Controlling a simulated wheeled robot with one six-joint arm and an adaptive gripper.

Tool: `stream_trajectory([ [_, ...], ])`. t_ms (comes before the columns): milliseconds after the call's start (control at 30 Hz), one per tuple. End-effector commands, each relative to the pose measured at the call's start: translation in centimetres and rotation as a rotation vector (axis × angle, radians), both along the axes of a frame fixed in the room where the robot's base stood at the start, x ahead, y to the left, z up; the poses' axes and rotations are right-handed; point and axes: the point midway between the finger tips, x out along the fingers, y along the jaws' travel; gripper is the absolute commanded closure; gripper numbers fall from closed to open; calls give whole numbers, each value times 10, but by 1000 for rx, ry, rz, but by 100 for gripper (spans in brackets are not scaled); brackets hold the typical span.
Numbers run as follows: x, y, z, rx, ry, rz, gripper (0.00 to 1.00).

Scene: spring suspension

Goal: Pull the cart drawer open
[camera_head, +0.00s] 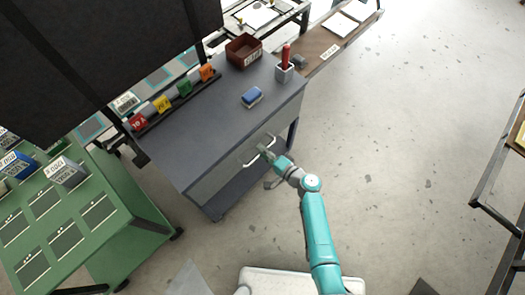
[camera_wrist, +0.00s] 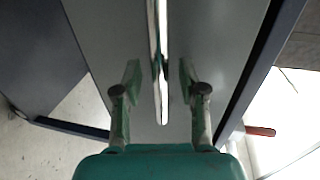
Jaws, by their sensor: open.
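The grey cart (camera_head: 205,118) stands at the centre of the head view, its drawer front (camera_head: 222,178) facing my arm. The drawer looks shut, flush with the cart. A pale bar handle (camera_head: 250,162) sits on the drawer front. In the wrist view the handle (camera_wrist: 162,100) runs as a bright vertical bar between my fingers. My gripper (camera_head: 266,153) is at the handle, and the wrist view shows it open (camera_wrist: 160,82), one finger on each side of the bar. Gaps show between the bar and both fingers.
The cart top holds a blue block (camera_head: 251,96), a brown bin (camera_head: 243,50), a grey cup (camera_head: 284,73) with a red item, and a row of coloured labelled bins (camera_head: 184,87). A green table (camera_head: 125,193) stands at the left. Open floor (camera_head: 400,150) lies to the right.

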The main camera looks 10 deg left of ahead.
Motion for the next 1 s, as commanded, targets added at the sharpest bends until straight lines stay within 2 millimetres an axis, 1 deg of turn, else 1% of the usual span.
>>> stream_trajectory([
  [100, 3, 4, -1, 0, 0, 0, 59],
  [367, 3, 4, -1, 0, 0, 0, 59],
  [467, 3, 4, -1, 0, 0, 0, 81],
  [500, 3, 4, -1, 0, 0, 0, 91],
  [533, 3, 4, -1, 0, 0, 0, 99],
  [567, 3, 4, -1, 0, 0, 0, 100],
  [1000, 2, 2, -1, -1, 0, -1, 100],
])
